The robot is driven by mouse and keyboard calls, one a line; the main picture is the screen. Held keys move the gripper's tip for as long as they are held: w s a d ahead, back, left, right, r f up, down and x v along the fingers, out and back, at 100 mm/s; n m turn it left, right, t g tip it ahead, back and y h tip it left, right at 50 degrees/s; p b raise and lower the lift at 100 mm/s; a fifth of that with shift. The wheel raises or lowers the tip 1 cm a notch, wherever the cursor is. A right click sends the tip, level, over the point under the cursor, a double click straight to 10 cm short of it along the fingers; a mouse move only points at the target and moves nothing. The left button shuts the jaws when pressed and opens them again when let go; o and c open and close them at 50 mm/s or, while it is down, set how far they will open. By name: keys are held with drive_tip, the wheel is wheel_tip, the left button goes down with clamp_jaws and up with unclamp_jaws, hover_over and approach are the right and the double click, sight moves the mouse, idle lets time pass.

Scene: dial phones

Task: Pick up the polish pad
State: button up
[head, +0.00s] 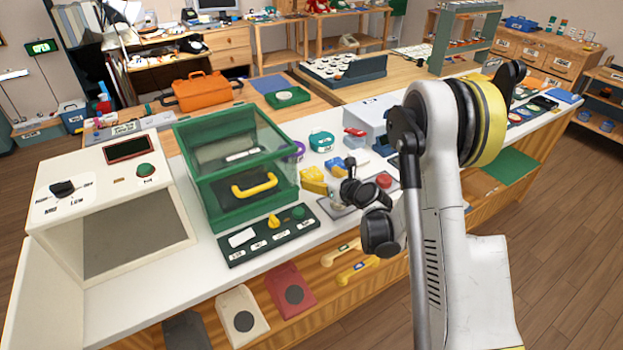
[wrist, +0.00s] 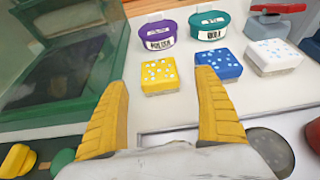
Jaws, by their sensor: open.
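Three small dotted pads lie in a row on the white counter in the wrist view: a yellow pad (wrist: 160,76), a blue pad (wrist: 217,66) and a white pad (wrist: 273,57). Behind them stand a purple round tin (wrist: 158,35), whose label seems to read "POLISH", and a teal round tin (wrist: 210,26). I cannot tell from any marking which pad is the polish pad. My gripper (wrist: 162,86) is open and empty, its yellow fingers spread either side of the yellow pad in the picture. It also shows in the head view (head: 318,183), where it partly hides the pads.
A green glass-sided case (head: 238,165) stands left of my gripper, with a dark switch panel (head: 268,237) in front. A cream machine (head: 110,200) stands farther left.

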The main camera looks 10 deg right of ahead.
sight(314, 175)
drive_tip(key=b+x, duration=0.2)
drive_tip(key=x, duration=0.3)
drive_tip(key=shift+a+f, duration=0.1)
drive_tip(key=shift+f, duration=0.05)
drive_tip(key=c, duration=1.3)
drive_tip(key=shift+o, duration=0.2)
